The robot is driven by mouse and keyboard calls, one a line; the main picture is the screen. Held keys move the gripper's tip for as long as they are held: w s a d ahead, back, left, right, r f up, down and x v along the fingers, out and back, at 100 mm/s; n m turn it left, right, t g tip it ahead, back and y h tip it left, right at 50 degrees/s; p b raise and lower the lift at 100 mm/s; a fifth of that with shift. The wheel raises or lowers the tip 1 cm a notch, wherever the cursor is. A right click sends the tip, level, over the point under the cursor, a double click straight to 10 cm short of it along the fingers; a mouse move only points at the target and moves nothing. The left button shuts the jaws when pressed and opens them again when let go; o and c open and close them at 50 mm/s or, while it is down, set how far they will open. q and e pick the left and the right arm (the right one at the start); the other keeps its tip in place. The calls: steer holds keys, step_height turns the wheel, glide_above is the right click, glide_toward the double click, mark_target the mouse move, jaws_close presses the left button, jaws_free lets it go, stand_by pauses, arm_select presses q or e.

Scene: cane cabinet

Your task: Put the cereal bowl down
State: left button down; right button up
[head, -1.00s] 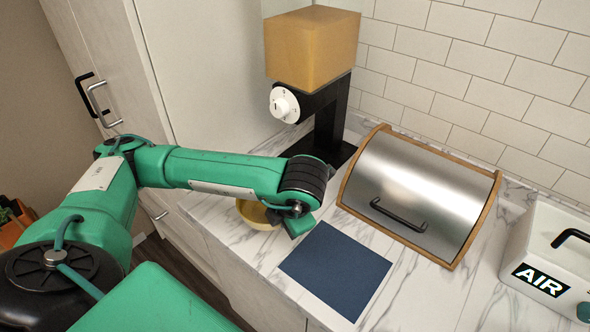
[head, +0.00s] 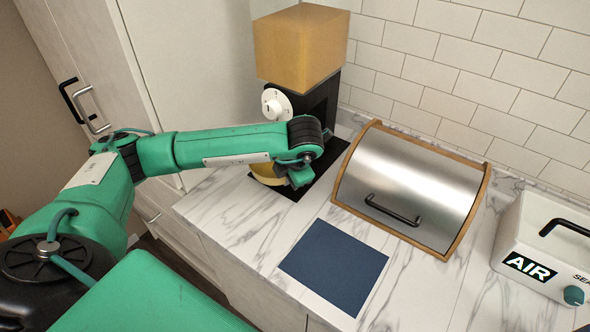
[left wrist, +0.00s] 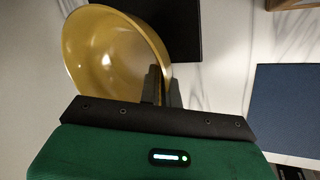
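The cereal bowl (head: 266,174) is yellow and shows partly behind my left gripper (head: 293,178) in the head view. In the left wrist view the bowl (left wrist: 105,50) is large and glossy. My left gripper (left wrist: 160,86) is shut on the bowl's rim at its right side. The bowl is at the black base (head: 290,190) of the cereal dispenser, below the white knob (head: 276,104). I cannot tell whether the bowl touches the base. My right gripper is in neither view.
The dispenser has an amber container (head: 302,45) on top. A blue mat (head: 334,266) lies on the marble counter (head: 225,215), with free room left of it. A steel bread box (head: 410,190) stands to the right. A white box marked AIR (head: 540,245) is farther right.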

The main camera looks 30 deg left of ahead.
arm_select(q)
steer(key=w, duration=0.3)
steer(key=shift+r+p, duration=0.1)
steer(key=shift+p, duration=0.2)
steer(key=shift+w, duration=0.7)
steer(key=shift+a+f+p, duration=0.1)
steer(key=shift+f+p, duration=0.3)
steer(key=shift+p, duration=0.15)
step_height(320, 180, down, 2)
steer(key=shift+w+f+p, duration=0.1)
steer(key=shift+f+p, duration=0.1)
steer(key=shift+p, duration=0.35)
steer(key=shift+f, duration=0.35)
steer(key=c, duration=1.6)
jaws_free()
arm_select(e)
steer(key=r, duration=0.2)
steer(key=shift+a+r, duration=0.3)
